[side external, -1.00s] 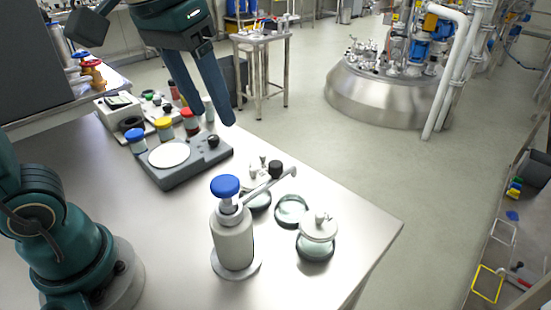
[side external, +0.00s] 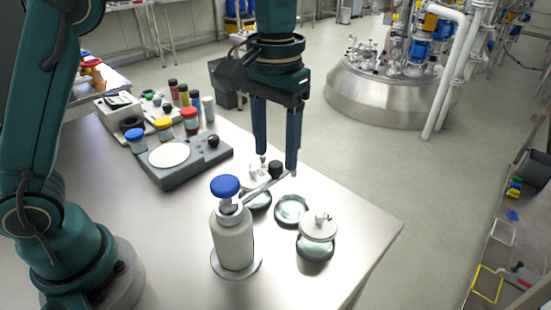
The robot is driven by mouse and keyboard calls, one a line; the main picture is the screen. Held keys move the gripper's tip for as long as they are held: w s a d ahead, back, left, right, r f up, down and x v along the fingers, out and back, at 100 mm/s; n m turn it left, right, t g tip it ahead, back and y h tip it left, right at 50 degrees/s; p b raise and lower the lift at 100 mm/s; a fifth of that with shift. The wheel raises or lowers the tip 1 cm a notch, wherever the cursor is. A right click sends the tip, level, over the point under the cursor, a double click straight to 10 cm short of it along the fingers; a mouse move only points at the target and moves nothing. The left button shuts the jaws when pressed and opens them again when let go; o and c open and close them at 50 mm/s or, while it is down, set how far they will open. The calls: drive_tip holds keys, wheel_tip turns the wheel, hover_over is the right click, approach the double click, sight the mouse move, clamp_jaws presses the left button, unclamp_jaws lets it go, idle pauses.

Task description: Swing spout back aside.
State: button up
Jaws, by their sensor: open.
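The dispenser bottle (side external: 234,240) stands upright on a round base near the front of the table, with a blue cap (side external: 225,186) on top. Its spout (side external: 262,190) slants up to the right from the neck, above a shallow glass dish (side external: 260,203). My gripper (side external: 277,164) points down with its fingers spread, above the outer part of the spout. The right fingertip overlaps the spout's end in the picture and hides it. I cannot tell whether they touch. Nothing is held between the fingers.
A second glass dish (side external: 291,210) and a dish with a knobbed lid (side external: 318,228) stand to the right of the bottle. A small black-topped item (side external: 275,169) is behind the spout. A grey plate device (side external: 182,163) and several coloured-cap jars stand further back. The table's left front is clear.

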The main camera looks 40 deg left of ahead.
drive_tip(key=shift+f, duration=1.05)
clamp_jaws()
idle(0.7)
